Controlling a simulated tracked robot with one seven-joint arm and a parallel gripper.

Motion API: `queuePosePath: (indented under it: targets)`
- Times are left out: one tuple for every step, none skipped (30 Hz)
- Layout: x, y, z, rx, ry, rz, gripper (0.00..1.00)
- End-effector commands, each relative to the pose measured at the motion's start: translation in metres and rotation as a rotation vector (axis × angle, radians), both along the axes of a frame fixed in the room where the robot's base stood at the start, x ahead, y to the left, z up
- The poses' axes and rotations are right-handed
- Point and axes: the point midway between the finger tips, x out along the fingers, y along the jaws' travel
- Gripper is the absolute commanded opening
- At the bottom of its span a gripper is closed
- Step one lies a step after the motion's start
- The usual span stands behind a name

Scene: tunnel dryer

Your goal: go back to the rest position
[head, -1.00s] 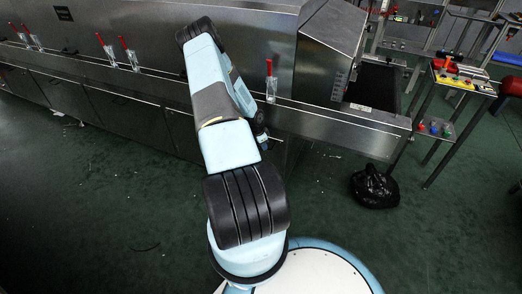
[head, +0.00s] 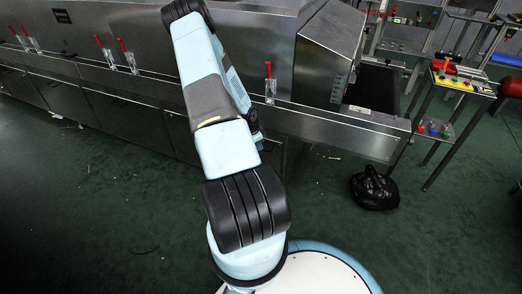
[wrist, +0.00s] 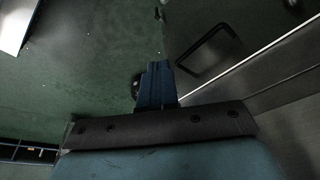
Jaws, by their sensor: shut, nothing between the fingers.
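My gripper (wrist: 156,72) shows in the wrist view as two blue fingers side by side, shut with nothing between them. It hangs over the green floor (wrist: 95,60), close to the steel side of the dryer (wrist: 285,75), with no contact visible. A dark bar handle (wrist: 207,50) on a panel is to the right of the fingers. In the head view my arm is raised in front of the dryer (head: 255,40), and the arm hides the gripper.
A steel ledge with red-handled levers (head: 270,85) runs along the dryer. A black bag (head: 375,188) lies on the floor at right. A stand with coloured buttons (head: 455,82) is at far right. The floor at left is mostly clear, with small scraps.

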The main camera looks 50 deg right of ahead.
Motion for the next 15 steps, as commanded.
queuePosePath:
  targets:
    - [0.001, 0.003, 0.009, 0.0, -0.002, 0.002, 0.0]
    - [0.0, 0.004, 0.013, 0.001, -0.001, 0.001, 0.0]
    - [-0.001, 0.006, 0.018, 0.001, -0.002, 0.0, 0.0]
    - [-0.001, 0.007, 0.021, 0.0, -0.001, 0.0, 0.0]
    - [-0.001, 0.008, 0.024, 0.001, -0.001, 0.001, 0.0]
    - [-0.001, 0.009, 0.028, 0.001, -0.001, 0.001, 0.0]
    - [-0.001, 0.01, 0.03, 0.001, -0.001, 0.001, 0.0]
    - [-0.001, 0.01, 0.032, 0.001, -0.001, 0.001, 0.0]
    - [-0.002, 0.011, 0.035, 0.0, -0.001, 0.0, 0.0]
    - [-0.002, 0.012, 0.036, 0.002, -0.001, 0.0, 0.0]
    - [-0.002, 0.012, 0.037, 0.002, -0.001, 0.0, 0.0]
    - [-0.002, 0.012, 0.038, 0.002, -0.001, 0.0, 0.0]
    - [-0.002, 0.012, 0.038, 0.002, -0.001, 0.0, 0.0]
    - [-0.002, 0.012, 0.038, 0.002, -0.001, 0.0, 0.0]
    - [-0.003, 0.012, 0.038, 0.002, 0.0, 0.0, 0.0]
